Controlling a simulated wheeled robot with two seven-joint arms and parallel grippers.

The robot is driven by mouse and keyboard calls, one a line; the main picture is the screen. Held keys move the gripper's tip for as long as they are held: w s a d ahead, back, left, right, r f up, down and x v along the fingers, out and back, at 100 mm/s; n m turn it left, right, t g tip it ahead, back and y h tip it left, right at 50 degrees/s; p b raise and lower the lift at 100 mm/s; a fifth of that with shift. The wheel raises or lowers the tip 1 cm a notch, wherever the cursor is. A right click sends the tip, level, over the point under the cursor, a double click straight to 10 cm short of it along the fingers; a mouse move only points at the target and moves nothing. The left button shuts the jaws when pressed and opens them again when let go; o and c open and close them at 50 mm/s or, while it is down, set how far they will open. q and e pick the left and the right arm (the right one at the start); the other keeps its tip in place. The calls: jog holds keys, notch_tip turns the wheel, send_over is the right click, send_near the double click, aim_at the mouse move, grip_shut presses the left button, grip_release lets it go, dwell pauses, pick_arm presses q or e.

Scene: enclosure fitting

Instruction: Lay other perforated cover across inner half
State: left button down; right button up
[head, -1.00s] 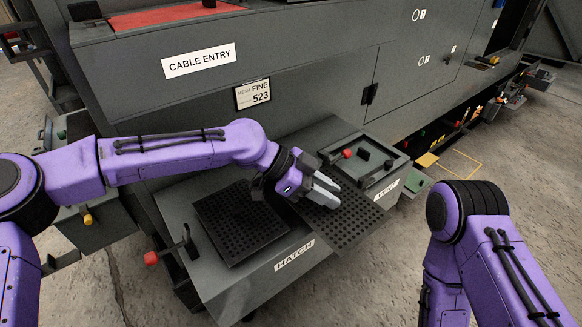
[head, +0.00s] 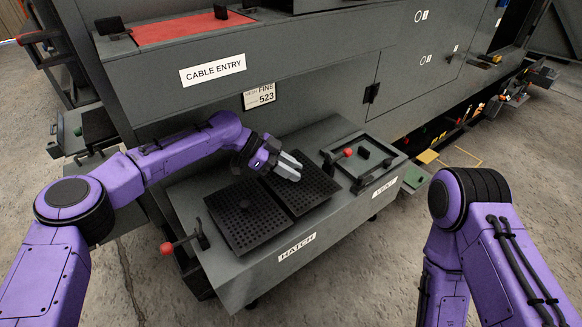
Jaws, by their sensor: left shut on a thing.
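In the head view, a black perforated cover (head: 248,217) lies flat on the left half of the hatch opening on the grey box marked HATCH (head: 240,285). A second black perforated cover (head: 312,193) is beside it on the right, flat or nearly so, its near edge close to the first cover's edge. My left gripper (head: 293,166) is shut on this second cover near its far side. The fingers hide the gripped part, and I cannot tell whether the cover rests fully down. My right arm shows at the right, but its gripper is out of view.
A lidded vent recess (head: 347,157) with a red-knobbed lever stands right of the covers. Another red-knobbed lever (head: 180,243) sticks out at the box's left end. The large grey enclosure wall (head: 300,80) rises behind. Open concrete floor lies in front.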

pick_arm(q)
jog(key=shift+f+b, duration=0.25)
jog(key=shift+b, duration=0.05)
jog(key=shift+f+b, duration=0.35)
jog(key=c, duration=0.9)
grip_release()
jog(key=shift+r, duration=0.1)
